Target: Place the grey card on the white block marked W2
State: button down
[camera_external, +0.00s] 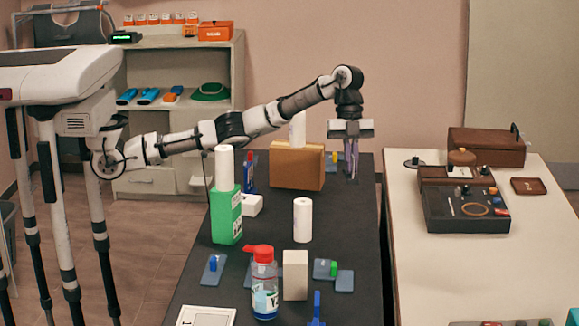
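My gripper (351,172) points down over the far right part of the dark table, its fingers close to the table top. I cannot tell whether the fingers are apart or hold anything. No card stands out clearly as the grey card; several blue-grey flat pieces lie on the table, one at the front left (209,277) with a blue piece on it and one at the front right (345,283). A tall white block (295,276) stands near the front, and a low white block (250,206) lies beside the green bottle. No W2 mark is readable on either.
A green bottle (227,214), a white cylinder (303,220), a red-capped clear bottle (264,290) and a brown box (297,169) stand on the dark table (350,226). A pale table (440,275) with a dark tray (468,225) is to the right.

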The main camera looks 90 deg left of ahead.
jog(key=shift+a+r, duration=0.1)
jog(key=shift+r, duration=0.35)
jog(key=s+a+r+p, duration=0.2)
jog(key=s+a+r, duration=0.3)
jog(key=s+a, duration=0.55)
jog(key=m+p, duration=0.2)
send_over(243, 199)
jog(key=shift+g, duration=0.4)
notch_tip(243, 199, down, 21)
jog(key=shift+r, duration=0.1)
